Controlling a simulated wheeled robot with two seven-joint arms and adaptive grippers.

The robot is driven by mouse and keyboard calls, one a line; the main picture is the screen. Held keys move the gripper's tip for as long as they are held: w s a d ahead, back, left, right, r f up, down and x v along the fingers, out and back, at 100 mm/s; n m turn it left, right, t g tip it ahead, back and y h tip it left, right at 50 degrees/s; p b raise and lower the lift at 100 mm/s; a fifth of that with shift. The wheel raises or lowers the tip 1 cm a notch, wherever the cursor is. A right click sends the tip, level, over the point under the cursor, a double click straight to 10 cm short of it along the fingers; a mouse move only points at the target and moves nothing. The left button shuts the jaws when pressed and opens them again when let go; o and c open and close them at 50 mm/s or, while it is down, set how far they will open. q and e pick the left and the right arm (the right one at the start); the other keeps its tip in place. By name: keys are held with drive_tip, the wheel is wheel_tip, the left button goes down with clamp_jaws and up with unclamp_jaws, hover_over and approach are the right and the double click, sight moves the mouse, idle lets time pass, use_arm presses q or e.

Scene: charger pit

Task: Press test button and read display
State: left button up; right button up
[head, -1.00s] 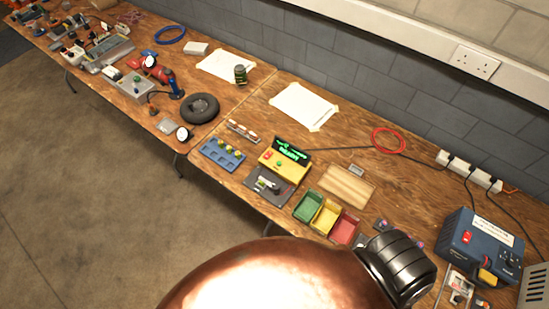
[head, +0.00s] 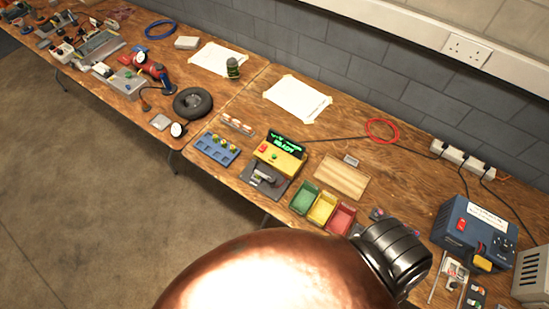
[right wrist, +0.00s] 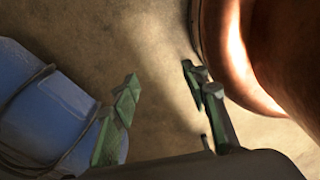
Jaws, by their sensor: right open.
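A yellow test unit (head: 283,159) stands on the bench in the middle of the head view. Its black display (head: 287,142) shows green lit text, which seems to read "READY". A red button and a green button (head: 274,156) sit on its yellow face. A dark grey fixture (head: 265,180) with a small part on it adjoins the unit's front. In the right wrist view my right gripper (right wrist: 165,95) has its green-padded fingers spread and empty, above bare floor. Neither gripper shows in the head view; a copper-coloured arm part of mine fills its lower middle.
A blue tray (head: 206,151) with small parts is left of the unit. Green, yellow and red bins (head: 322,220) and a wooden board (head: 342,184) are to its right. A blue power box (head: 470,242) stands far right. A black cable (head: 340,139) runs behind.

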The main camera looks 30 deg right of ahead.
drive_tip(key=shift+c, duration=0.6)
clamp_jaws()
idle(1.3)
